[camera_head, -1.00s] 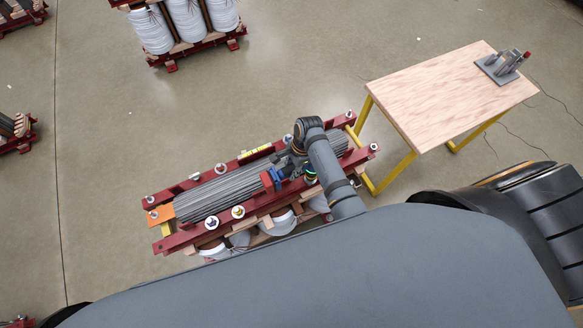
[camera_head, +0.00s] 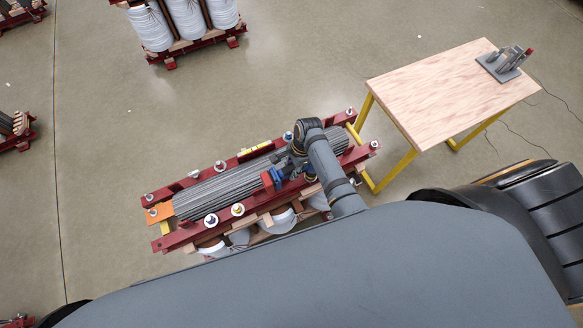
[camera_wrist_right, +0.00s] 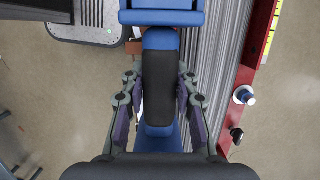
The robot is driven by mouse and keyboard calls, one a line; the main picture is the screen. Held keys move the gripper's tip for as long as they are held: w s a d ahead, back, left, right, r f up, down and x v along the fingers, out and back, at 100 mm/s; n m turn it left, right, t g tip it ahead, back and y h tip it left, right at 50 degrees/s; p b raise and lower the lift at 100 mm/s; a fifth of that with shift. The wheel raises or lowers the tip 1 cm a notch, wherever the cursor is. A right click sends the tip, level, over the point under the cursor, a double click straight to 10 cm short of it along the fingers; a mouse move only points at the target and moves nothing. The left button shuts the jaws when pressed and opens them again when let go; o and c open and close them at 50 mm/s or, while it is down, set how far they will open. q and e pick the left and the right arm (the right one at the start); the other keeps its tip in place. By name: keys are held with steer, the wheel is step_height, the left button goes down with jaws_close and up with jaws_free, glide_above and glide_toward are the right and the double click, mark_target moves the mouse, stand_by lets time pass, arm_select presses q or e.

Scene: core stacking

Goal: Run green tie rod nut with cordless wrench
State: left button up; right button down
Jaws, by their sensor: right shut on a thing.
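My right gripper (camera_wrist_right: 160,108) is shut on the dark grip of the cordless wrench (camera_wrist_right: 160,88), which has a blue body. In the head view the wrench (camera_head: 277,174) shows as a small blue and red shape over the grey laminated core. My right arm reaches over the red-framed core and partly hides the gripper and the wrench's working end. Along the red beams stand nuts on white washers, among them a yellow one (camera_head: 238,210) and a blue one (camera_wrist_right: 246,96). I cannot make out a green nut now. My left gripper is not in view.
The core's red beam (camera_head: 178,241) runs along its near side, with white coils below. A wooden-topped table (camera_head: 440,90) with yellow legs stands at the right, bearing a grey stand (camera_head: 503,66). Another coil unit (camera_head: 185,25) stands behind. Open floor lies between them.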

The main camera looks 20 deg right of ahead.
steer(key=shift+w, duration=0.1)
stand_by(0.3)
steer(key=shift+p, duration=0.45)
steer(key=shift+p, duration=0.3)
steer(key=shift+f, duration=0.5)
stand_by(4.4)
steer(key=shift+r, duration=3.25)
